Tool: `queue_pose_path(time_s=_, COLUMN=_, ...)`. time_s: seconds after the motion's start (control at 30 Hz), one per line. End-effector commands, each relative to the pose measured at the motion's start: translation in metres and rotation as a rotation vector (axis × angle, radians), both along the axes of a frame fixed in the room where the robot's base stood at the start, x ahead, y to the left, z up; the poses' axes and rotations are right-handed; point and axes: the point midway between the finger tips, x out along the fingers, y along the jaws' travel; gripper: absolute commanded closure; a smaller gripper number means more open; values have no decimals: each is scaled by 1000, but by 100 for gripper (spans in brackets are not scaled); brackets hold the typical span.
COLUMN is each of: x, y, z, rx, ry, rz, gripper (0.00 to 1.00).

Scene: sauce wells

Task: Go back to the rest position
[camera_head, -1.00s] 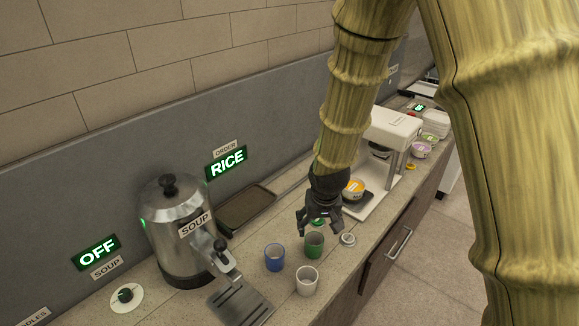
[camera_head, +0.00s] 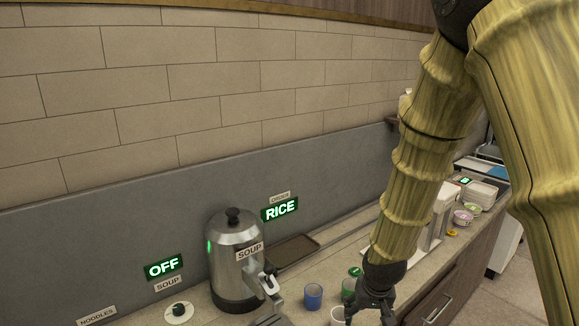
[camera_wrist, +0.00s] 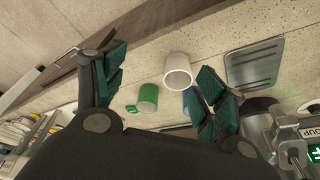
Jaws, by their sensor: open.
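My gripper (camera_head: 374,308) is low in the head view, above the front part of the counter near the cups. In the wrist view my gripper (camera_wrist: 155,95) has its fingers spread wide with nothing between them held. A white cup (camera_wrist: 177,70), a green cup (camera_wrist: 147,97) and a partly hidden blue cup (camera_wrist: 187,100) stand on the counter beyond the fingers. In the head view the blue cup (camera_head: 313,296) and green cup (camera_head: 348,288) stand left of my gripper, and the white cup (camera_head: 338,316) is cut by the lower edge.
A steel soup urn (camera_head: 234,262) stands on the counter, left of the cups. A white machine (camera_head: 436,222) is partly hidden behind my arm. Bowls (camera_head: 463,217) stand at the far right. A drawer handle (camera_head: 437,309) sticks out in front.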

Motion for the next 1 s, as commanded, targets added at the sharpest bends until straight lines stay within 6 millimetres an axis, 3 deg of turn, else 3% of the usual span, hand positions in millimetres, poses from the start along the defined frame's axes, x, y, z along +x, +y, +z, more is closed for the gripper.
queue_pose_path(time_s=0.37, x=-28, y=-3, z=-58, rx=20, ry=36, rz=10, gripper=29)
queue_pose_path(time_s=0.57, x=-55, y=-3, z=-107, rx=33, ry=68, rz=20, gripper=29)
queue_pose_path(time_s=1.0, x=-170, y=-13, z=-239, rx=53, ry=161, rz=38, gripper=29)
